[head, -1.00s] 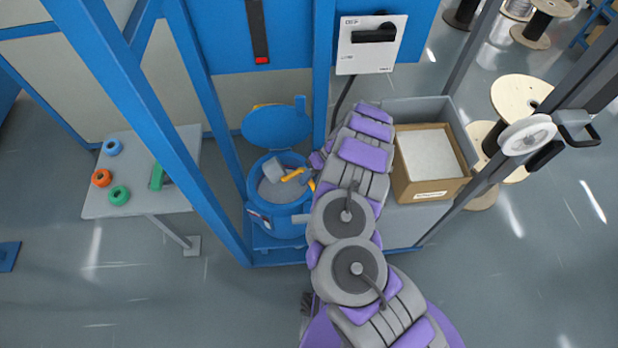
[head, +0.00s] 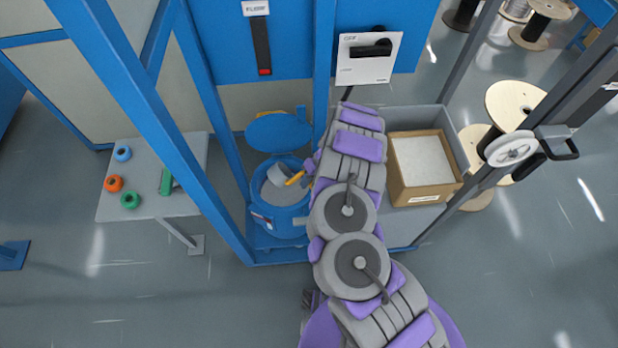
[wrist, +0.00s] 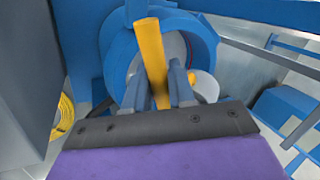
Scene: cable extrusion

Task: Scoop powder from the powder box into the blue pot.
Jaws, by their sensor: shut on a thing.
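The blue pot (head: 279,222) stands open in the blue frame, with its round lid (head: 279,132) tipped up behind it. Grey powder shows inside it. The scoop (head: 292,180) has a grey head over the pot's mouth and a yellow handle. My gripper (wrist: 163,95) is shut on the yellow handle (wrist: 150,55) in the wrist view; in the head view my arm mostly hides it at the pot's right side. The blue pot's rim (wrist: 118,52) shows behind the handle. The powder box (head: 424,193) is a cardboard box of whitish powder right of my arm.
The cardboard box sits in a grey bin (head: 455,127). Blue frame posts (head: 215,130) stand left of the pot. A grey side table (head: 150,208) at left holds several coloured rings. Wooden spools (head: 512,103) stand at right.

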